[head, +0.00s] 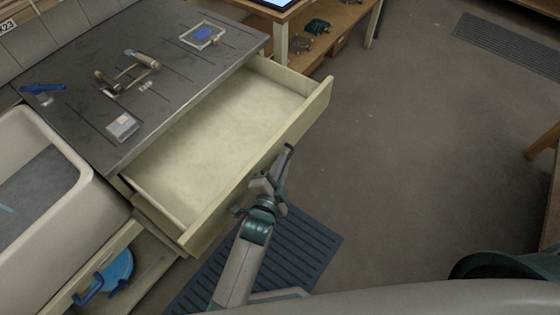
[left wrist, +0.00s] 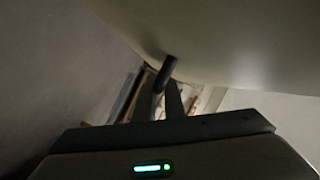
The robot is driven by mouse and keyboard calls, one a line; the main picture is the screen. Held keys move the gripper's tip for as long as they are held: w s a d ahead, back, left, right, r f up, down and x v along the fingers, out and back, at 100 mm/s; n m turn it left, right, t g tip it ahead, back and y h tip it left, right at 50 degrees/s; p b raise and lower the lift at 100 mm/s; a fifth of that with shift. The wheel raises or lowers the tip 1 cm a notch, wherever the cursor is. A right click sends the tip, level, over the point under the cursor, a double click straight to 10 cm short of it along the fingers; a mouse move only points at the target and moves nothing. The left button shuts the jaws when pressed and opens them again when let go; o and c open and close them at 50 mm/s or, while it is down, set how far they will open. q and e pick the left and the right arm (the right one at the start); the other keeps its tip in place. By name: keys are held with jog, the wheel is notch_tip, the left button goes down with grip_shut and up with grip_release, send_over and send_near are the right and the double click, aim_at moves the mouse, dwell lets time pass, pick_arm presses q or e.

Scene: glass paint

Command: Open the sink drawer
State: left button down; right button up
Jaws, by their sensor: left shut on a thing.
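The drawer (head: 225,128) under the dark countertop, next to the sink, stands pulled well out in the head view. Its pale inside looks empty. My left gripper (head: 280,168) is at the outer side of the drawer front (head: 305,120). It is shut on the dark drawer handle, whose end shows between the fingers in the left wrist view (left wrist: 167,70). Most of the handle is hidden by the gripper. My right gripper is not in view.
The white sink (head: 75,185) is at the left. Tools and a small framed piece (head: 202,34) lie on the countertop (head: 165,75). A blue thing (head: 118,270) sits on a low shelf. A slatted mat (head: 305,250) lies under my left arm.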

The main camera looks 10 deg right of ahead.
pick_arm(q)
jog(key=c, duration=2.1)
grip_release()
jog(key=shift+s+a, duration=0.25)
jog(key=shift+s, duration=0.2)
jog(key=shift+r+b+v, duration=0.1)
jog(key=shift+b+v, duration=0.65)
jog(key=shift+v, duration=3.35)
jog(key=shift+r+b+v, duration=0.15)
jog(key=shift+b+v, duration=0.6)
jog(key=shift+v, duration=3.35)
jog(key=shift+w+f, duration=0.1)
